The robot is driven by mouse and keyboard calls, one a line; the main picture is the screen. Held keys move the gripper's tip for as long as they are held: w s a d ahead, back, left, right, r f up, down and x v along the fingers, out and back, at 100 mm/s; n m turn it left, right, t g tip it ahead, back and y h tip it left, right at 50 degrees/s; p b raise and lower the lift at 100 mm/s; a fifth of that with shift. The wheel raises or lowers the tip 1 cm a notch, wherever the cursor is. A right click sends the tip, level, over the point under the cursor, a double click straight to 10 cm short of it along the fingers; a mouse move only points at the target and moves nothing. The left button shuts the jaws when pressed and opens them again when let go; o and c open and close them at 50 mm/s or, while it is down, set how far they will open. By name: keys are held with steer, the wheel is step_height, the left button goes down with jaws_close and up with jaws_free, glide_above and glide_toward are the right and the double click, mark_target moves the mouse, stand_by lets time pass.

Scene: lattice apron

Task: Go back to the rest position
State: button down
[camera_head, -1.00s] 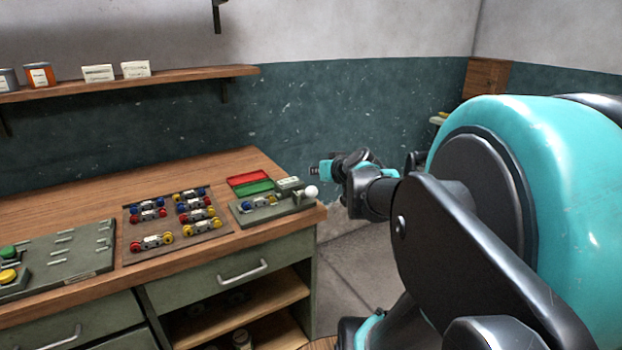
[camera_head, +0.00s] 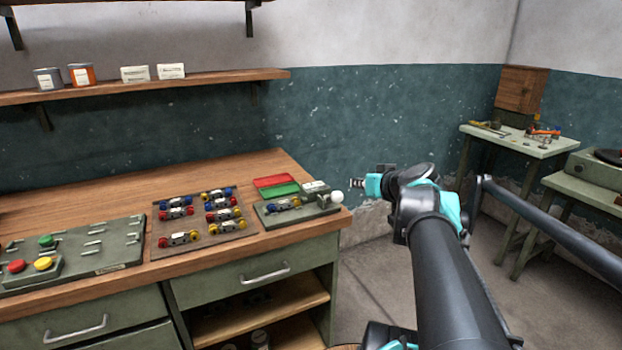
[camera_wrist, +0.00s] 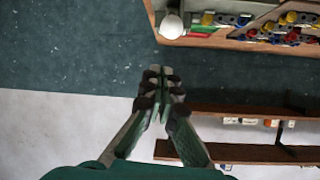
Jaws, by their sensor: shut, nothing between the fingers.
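My gripper (camera_head: 356,183) points left in the head view, in the air just right of the workbench (camera_head: 330,218) and past its right edge. In the wrist view my gripper (camera_wrist: 160,75) has its fingers together, with nothing between them. On the bench's right end stands a grey-green device (camera_head: 290,213) with a white round bulb (camera_head: 337,197); the bulb also shows in the wrist view (camera_wrist: 172,27). The gripper looks clear of the device and touches nothing. My arm folds up across the right of the head view.
A panel with buttons (camera_head: 100,255) lies left. A shelf (camera_head: 150,87) hangs above. A side table (camera_head: 540,148) stands at the far right. Floor between is clear.

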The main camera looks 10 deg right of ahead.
steer(key=s+a+f+g, duration=0.3)
steer(key=f, duration=0.5)
steer(key=s+a+f+g, duration=0.2)
steer(key=f, duration=0.6)
steer(key=s+d+f+m+g+h, duration=0.1)
steer(key=s+d+f+g+h, duration=0.1)
steer(key=s+f, duration=0.4)
step_height(320, 180, down, 3)
steer(key=shift+s+g+h, duration=0.4)
steer(key=shift+g+h, duration=0.2)
steer(key=shift+g, duration=0.2)
steer(key=shift+d, duration=0.1)
